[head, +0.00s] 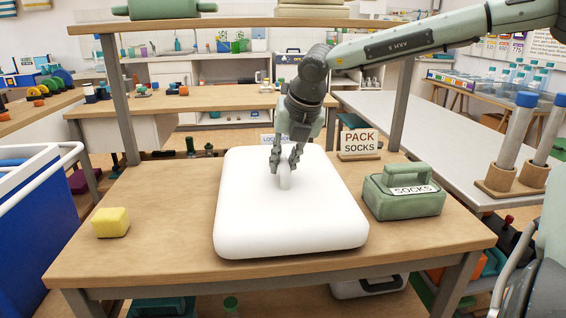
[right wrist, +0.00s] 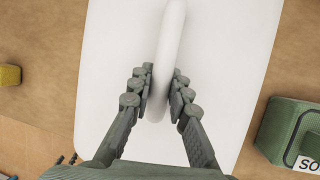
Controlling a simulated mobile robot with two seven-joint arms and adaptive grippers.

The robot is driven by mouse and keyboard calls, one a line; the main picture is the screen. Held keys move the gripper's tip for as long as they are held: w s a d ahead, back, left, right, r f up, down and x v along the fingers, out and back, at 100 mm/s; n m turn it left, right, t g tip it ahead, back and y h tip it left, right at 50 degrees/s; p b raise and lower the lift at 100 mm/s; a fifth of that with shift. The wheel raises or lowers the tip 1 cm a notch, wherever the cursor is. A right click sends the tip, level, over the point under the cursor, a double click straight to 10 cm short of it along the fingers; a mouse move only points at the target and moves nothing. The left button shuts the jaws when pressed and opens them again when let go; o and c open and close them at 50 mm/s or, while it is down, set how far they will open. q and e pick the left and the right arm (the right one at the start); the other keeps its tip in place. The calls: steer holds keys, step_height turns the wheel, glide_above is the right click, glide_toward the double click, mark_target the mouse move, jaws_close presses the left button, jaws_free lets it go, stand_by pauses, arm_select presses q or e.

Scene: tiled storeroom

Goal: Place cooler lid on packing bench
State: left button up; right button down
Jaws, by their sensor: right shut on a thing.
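The white cooler lid (head: 290,222) is a broad rounded slab with an upright handle in its middle. It lies flat at the middle of the wooden packing bench (head: 150,255), and appears to rest on its top; a small gap beneath cannot be ruled out. My right gripper (head: 286,172) comes down from above and is shut on the lid's handle. In the right wrist view the fingers (right wrist: 155,95) stand on either side of the white handle (right wrist: 167,50). My left gripper is not in view.
A green box labelled SOCKS (head: 405,197) stands just right of the lid. A PACK SOCKS sign (head: 359,143) is behind it. A yellow block (head: 110,222) sits at the bench's left. A blue bin (head: 35,215) stands left of the bench. A shelf (head: 240,22) spans above.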

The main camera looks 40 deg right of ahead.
steer(key=c, duration=1.4)
jaws_free()
steer(key=shift+f, duration=0.1)
steer(key=shift+c, duration=0.2)
steer(key=v, duration=1.2)
